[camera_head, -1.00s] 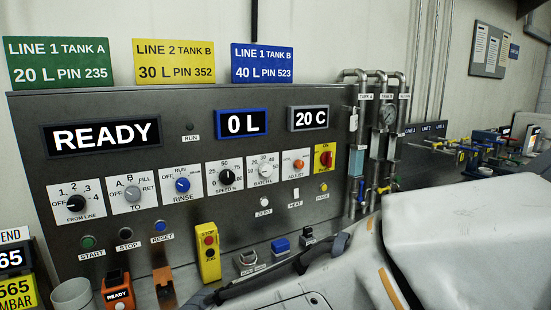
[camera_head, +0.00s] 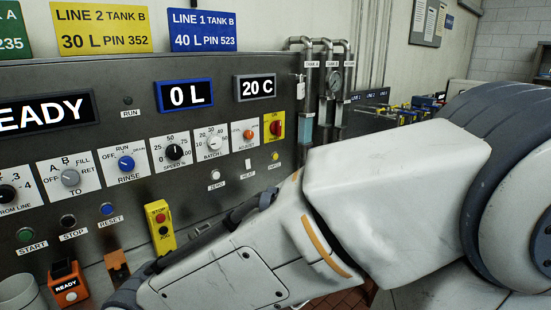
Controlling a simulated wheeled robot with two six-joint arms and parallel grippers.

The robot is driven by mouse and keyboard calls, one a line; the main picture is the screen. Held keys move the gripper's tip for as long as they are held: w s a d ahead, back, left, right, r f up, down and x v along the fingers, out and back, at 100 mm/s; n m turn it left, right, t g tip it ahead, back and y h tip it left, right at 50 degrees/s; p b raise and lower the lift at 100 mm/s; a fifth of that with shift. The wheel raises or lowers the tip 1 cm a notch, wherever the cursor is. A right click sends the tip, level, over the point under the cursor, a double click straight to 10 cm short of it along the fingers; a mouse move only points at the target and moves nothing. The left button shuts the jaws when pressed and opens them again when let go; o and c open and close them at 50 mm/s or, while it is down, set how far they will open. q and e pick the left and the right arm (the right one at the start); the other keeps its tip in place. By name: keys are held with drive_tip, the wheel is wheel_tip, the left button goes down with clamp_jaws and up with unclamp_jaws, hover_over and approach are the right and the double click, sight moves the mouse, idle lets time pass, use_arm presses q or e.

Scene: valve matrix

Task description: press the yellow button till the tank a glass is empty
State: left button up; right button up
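A small yellow button (camera_head: 275,156) is on the grey panel, below the red and yellow rotary switch. A label sits under it. The tank A glass (camera_head: 308,130) is a narrow upright tube under the TANK A label, with light blue in it. Its lower end is close to my white arm and partly hidden. My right arm crosses the view from the right to the lower left. A dark part beside it reaches up to the right, with its end below the yellow button and apart from it. I cannot make out fingertips there. My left gripper is not in view.
The panel (camera_head: 120,200) holds a 0 L display (camera_head: 185,95), a 20 C display (camera_head: 255,87) and several knobs. A yellow box with a red stop button (camera_head: 160,225) stands in front. My arm covers the lower right of the bench.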

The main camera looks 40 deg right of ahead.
clamp_jaws()
idle(1.8)
